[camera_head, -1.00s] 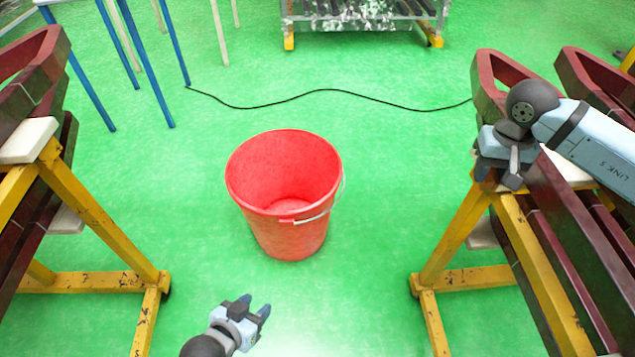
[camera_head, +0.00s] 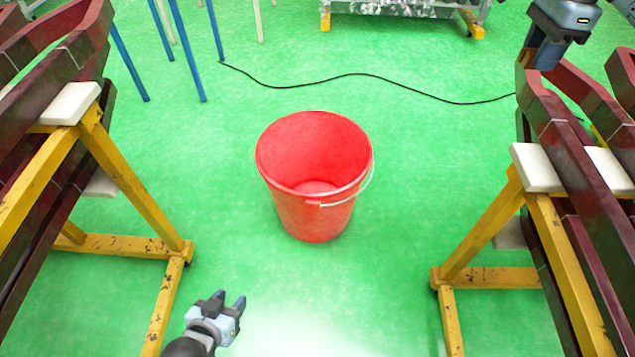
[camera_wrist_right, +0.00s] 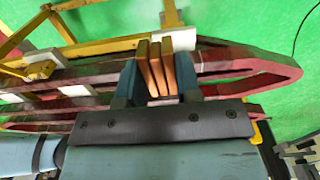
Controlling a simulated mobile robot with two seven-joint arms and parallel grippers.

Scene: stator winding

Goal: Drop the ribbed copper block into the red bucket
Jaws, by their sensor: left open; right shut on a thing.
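The red bucket (camera_head: 310,215) stands upright on the green floor near the middle of the head view. Its inside looks empty, and a thin light handle hangs at its right side. My right gripper (camera_head: 541,56) is at the top right of the head view, over the far end of the right-hand frames and well apart from the bucket. In the right wrist view its fingers (camera_wrist_right: 160,80) are shut on the ribbed copper block (camera_wrist_right: 155,66), which shows several orange-brown ribs. My left gripper (camera_head: 233,303) is open and empty, low in front of the bucket.
Yellow stands (camera_head: 120,180) bearing dark red frames (camera_head: 60,50) are on the left, and similar yellow stands (camera_head: 480,235) with red frames are on the right. A black cable (camera_head: 370,77) lies behind the bucket. Green floor around the bucket is clear.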

